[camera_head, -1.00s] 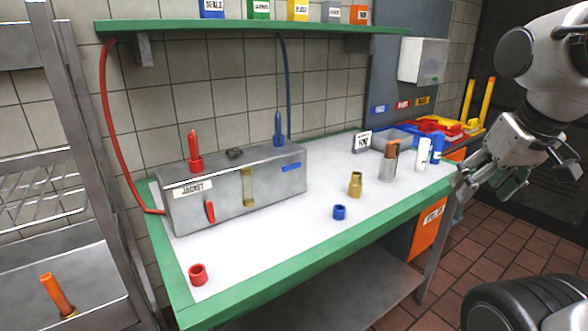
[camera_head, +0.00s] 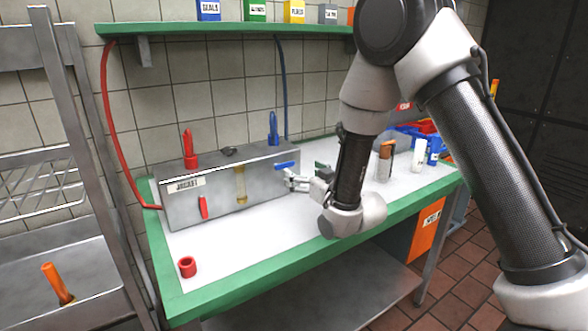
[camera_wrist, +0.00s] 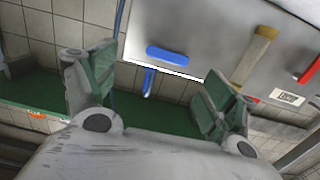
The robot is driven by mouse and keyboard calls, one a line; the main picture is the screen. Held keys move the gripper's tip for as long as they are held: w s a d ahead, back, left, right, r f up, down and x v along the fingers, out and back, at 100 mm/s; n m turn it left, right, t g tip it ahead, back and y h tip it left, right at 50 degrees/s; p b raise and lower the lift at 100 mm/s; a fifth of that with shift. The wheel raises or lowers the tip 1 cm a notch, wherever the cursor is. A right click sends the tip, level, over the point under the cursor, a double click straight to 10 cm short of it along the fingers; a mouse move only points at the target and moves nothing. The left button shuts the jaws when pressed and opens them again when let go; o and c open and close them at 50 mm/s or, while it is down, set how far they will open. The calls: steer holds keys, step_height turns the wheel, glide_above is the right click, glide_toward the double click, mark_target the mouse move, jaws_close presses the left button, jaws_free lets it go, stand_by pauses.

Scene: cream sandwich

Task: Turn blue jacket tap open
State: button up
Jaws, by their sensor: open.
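The grey metal jacket box (camera_head: 212,205) stands on the bench, with a "JACKET" label on its front. The blue tap handle (camera_head: 286,165) sits at the right end of the box front and lies roughly level. In the wrist view the blue handle (camera_wrist: 167,53) lies crosswise, above the middle of the gap between the fingers. My gripper (camera_head: 305,178) is at the right end of the box, close to the blue handle. Its fingers (camera_wrist: 155,88) are spread and empty, with green pads. Whether a finger touches the handle cannot be told.
A red tap handle (camera_head: 203,207) and a sight tube (camera_head: 240,185) are on the box front. Red (camera_head: 190,150) and blue (camera_head: 273,128) upright fittings stand on top. A red ring (camera_head: 187,267) lies at front left. My arm covers the bench's right middle.

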mark_target(286, 166)
steer(key=shift+y, duration=0.3)
steer(key=x, duration=0.7)
steer(key=shift+a+f, duration=0.2)
steer(key=shift+a, duration=0.35)
steer(key=shift+c, duration=0.4)
steer(key=c, duration=1)
